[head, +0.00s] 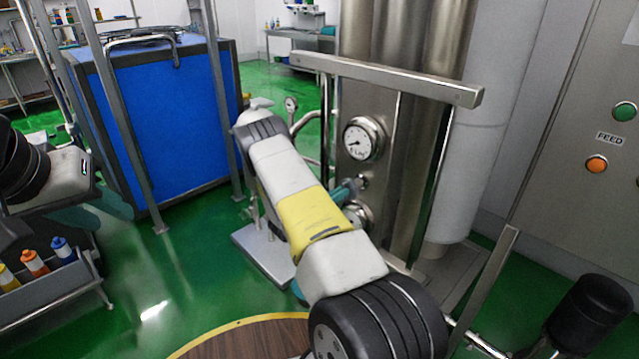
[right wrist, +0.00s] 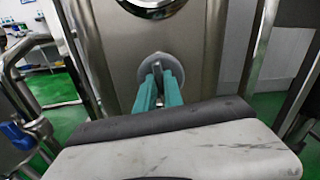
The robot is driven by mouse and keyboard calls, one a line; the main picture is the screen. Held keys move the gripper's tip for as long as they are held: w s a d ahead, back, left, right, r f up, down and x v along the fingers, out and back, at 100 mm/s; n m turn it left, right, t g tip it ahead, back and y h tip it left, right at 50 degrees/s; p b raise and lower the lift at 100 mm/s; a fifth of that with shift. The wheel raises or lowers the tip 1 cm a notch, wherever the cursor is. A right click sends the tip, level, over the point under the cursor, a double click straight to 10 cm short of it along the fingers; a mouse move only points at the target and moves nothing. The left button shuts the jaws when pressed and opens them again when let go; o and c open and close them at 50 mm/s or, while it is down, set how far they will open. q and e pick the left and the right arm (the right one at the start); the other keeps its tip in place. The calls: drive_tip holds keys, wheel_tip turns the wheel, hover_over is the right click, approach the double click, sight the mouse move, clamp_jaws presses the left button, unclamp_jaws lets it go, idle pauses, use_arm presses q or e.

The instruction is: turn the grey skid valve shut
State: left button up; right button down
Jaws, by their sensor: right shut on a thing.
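The grey skid valve (right wrist: 160,61) shows in the right wrist view as a round grey handle on the steel panel. The teal fingers of my right gripper (right wrist: 159,84) reach onto it and are shut on it. In the head view my right gripper (head: 347,191) is at the panel's front, below the upper gauge. My arm hides much of it there, and the valve is hard to make out. My left gripper (head: 92,212) is at the left, far from the valve, above a bottle caddy. Its teal fingers are partly visible, but their opening is unclear.
A steel bar (head: 390,77) crosses above the panel. A blue cabinet (head: 170,120) stands behind left. A grey caddy (head: 50,300) holds several bottles. Green floor is open between.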

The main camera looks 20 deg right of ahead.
drive_tip(key=shift+s+d+f+m, duration=0.1)
drive_tip(key=shift+m, duration=3.15)
drive_tip(key=shift+s+f+m, duration=0.15)
drive_tip(key=shift+m, duration=3.15)
drive_tip(key=shift+s+d+f+m, duration=0.1)
drive_tip(key=shift+m, duration=3.15)
drive_tip(key=shift+a, duration=0.1)
drive_tip(key=c, duration=1.5)
unclamp_jaws()
drive_tip(key=shift+o, duration=0.2)
drive_tip(key=v, duration=0.7)
drive_tip(key=shift+s+a, duration=0.15)
drive_tip(key=shift+a, duration=0.2)
